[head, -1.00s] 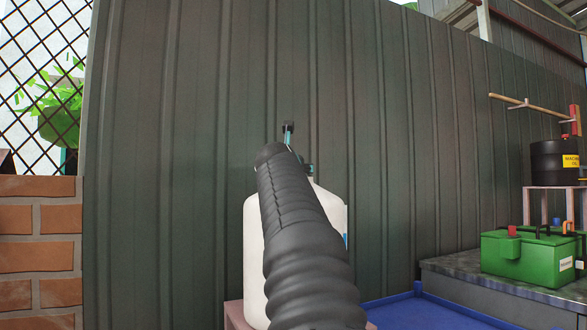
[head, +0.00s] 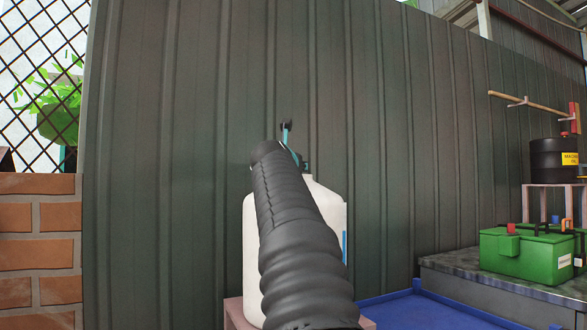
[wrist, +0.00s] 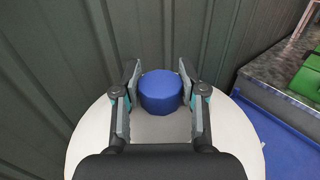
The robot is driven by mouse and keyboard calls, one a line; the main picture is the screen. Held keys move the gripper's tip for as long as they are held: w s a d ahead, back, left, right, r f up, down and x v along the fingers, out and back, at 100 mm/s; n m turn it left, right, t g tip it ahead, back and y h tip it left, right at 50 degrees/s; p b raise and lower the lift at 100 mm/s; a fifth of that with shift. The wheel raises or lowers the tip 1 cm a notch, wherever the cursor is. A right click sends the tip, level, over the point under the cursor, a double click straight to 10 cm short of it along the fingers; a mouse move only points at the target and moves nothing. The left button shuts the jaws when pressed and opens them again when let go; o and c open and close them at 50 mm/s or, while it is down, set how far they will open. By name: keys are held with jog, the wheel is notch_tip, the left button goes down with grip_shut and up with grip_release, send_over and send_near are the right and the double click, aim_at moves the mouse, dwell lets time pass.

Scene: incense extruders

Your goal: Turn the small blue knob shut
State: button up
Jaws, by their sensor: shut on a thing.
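The small blue knob (wrist: 161,92) is round and sits on top of a white tank (wrist: 92,143), in the middle of the wrist view. My gripper (wrist: 160,78) has one finger on each side of the knob and is shut on it. In the head view the white tank (head: 252,225) stands upright against the wall, partly hidden by my arm. Only a bit of my gripper (head: 287,138) shows above the arm there, and the knob is hidden.
A dark ribbed metal wall (head: 180,150) stands close behind the tank. A blue tray (head: 400,310) lies on the right, beside a grey slab (head: 450,270) with a green toolbox (head: 525,250). A brick wall (head: 40,240) is at the left.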

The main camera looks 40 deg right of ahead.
jog(key=shift+g, duration=0.3)
jog(key=shift+w+m+g+h, duration=0.1)
jog(key=shift+m+g+h, duration=0.7)
jog(key=shift+m+g, duration=0.1)
jog(key=shift+m+g+h, duration=1)
jog(key=shift+m+g, duration=0.6)
jog(key=shift+g, duration=0.7)
jog(key=shift+s+g, duration=0.2)
jog(key=shift+g, duration=0.1)
jog(key=o, duration=1.2)
jog(key=shift+a, duration=0.1)
jog(key=v, duration=1.2)
jog(key=shift+f, duration=0.15)
